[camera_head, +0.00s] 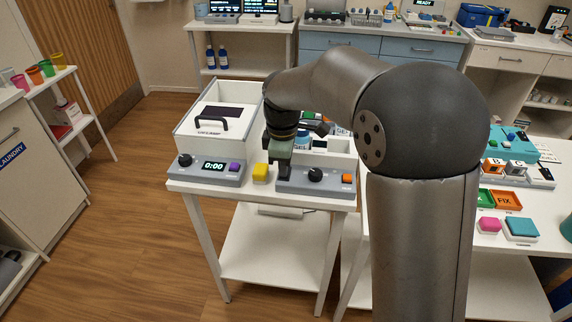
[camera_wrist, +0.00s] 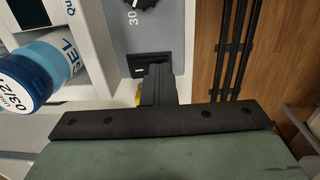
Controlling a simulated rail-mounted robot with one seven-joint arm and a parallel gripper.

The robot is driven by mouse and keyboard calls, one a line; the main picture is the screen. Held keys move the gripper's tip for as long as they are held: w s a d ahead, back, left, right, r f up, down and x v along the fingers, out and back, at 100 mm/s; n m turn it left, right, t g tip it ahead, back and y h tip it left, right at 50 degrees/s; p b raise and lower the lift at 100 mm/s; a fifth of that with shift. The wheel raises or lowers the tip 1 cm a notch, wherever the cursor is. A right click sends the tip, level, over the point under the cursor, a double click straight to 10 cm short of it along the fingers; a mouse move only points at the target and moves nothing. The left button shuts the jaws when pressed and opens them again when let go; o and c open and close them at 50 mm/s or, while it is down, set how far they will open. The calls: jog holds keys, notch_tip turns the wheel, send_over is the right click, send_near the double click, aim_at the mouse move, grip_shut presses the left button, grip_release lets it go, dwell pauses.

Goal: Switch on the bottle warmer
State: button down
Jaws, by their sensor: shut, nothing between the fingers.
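The bottle warmer is a white open-topped box with a grey sloped front panel (camera_head: 330,185), on the right of the small white table. Its panel has a black knob (camera_head: 315,174) and an orange button (camera_head: 348,179). A black rocker switch (camera_wrist: 150,58) shows in the wrist view beside the knob (camera_wrist: 140,3). A blue-capped gel bottle (camera_wrist: 62,62) stands in the box. My gripper (camera_head: 283,168) is shut and empty, pointing down at the panel's left end. In the wrist view its fingertips (camera_wrist: 158,78) overlap the switch; I cannot tell if they touch it.
A white lidded unit (camera_head: 215,105) with a 0:00 display (camera_head: 214,166) and purple button stands to the left. The table's front edge is close.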

jog(key=shift+w+d+r+p, duration=0.1)
jog(key=shift+w+d+p, duration=0.15)
jog(key=shift+w+p, duration=0.45)
notch_tip(320, 180, up, 14)
jog(key=s+p, duration=0.1)
jog(key=p, duration=0.1)
jog(key=shift+s, duration=0.3)
jog(key=shift+a, duration=0.1)
